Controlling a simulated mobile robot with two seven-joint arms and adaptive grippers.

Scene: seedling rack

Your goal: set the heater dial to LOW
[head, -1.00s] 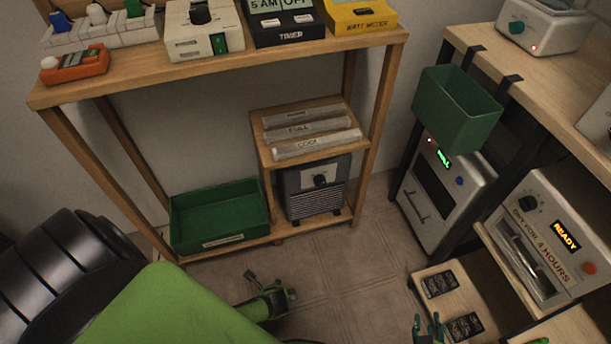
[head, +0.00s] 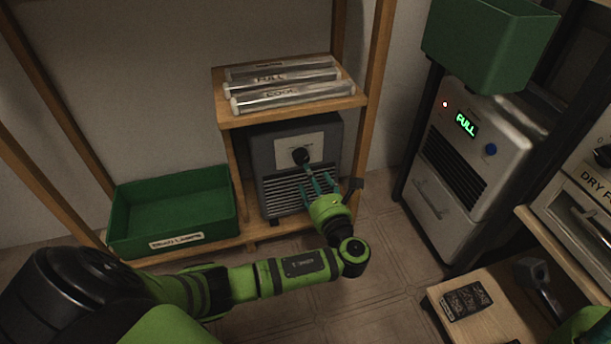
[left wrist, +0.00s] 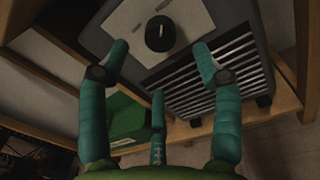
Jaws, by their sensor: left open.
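The heater (head: 262,150) is a dark grey box with a louvred grille, on the low shelf of the wooden rack. Its black round dial (head: 300,156) sits on a pale plate; the plate's lettering and the dial's setting are too small to read. My left gripper (head: 318,186) is open in front of the heater, its teal fingers just below and right of the dial in the head view. In the left wrist view the dial (left wrist: 160,33) lies beyond the spread fingertips (left wrist: 160,62), between the two upper fingers, with nothing held. Contact with the dial is not seen.
A shelf with labelled tubes (head: 285,88) is above the heater. A green bin (head: 175,240) stands left. A white unit reading FULL (head: 470,160) and a green box (head: 490,45) are right. A green part of my right arm (head: 585,328) shows at the lower right.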

